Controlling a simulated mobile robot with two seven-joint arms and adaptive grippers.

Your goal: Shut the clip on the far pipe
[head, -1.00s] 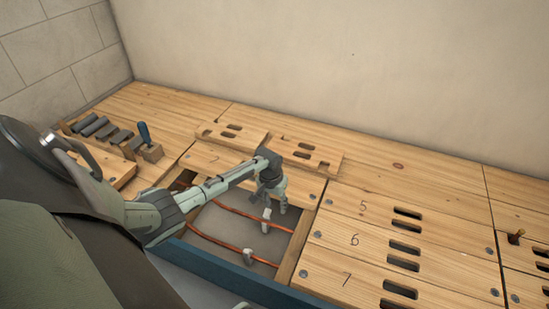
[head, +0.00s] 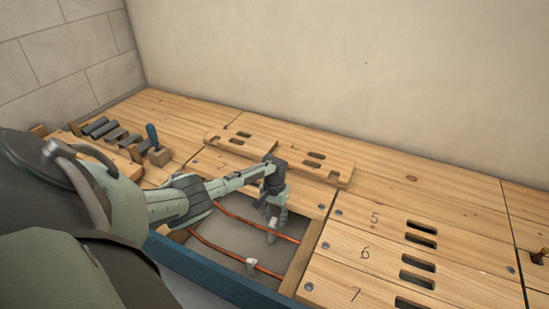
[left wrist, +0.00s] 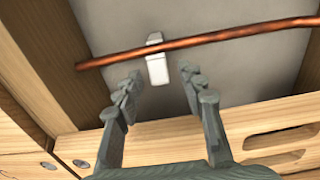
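The far pipe (head: 231,214) is a thin copper tube crossing the open floor bay; it also runs across the left wrist view (left wrist: 230,34). A white clip (left wrist: 157,68) sits at this pipe, with a small part above the pipe and a broader tab below it. Whether the clip is latched I cannot tell. My left gripper (left wrist: 160,72) is open, its fingers on either side of the tab with visible gaps in the picture. In the head view my left gripper (head: 272,209) is over the bay, just above the clip (head: 271,237). My right gripper is out of view.
The near pipe (head: 215,246) has its own white clip (head: 251,266). Wooden joists and floor boards edge the bay. Loose slotted boards (head: 240,141) lie behind it. Numbered boards (head: 350,268) are at right. Grey pipe pieces and a blue-handled tool (head: 152,136) are at back left.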

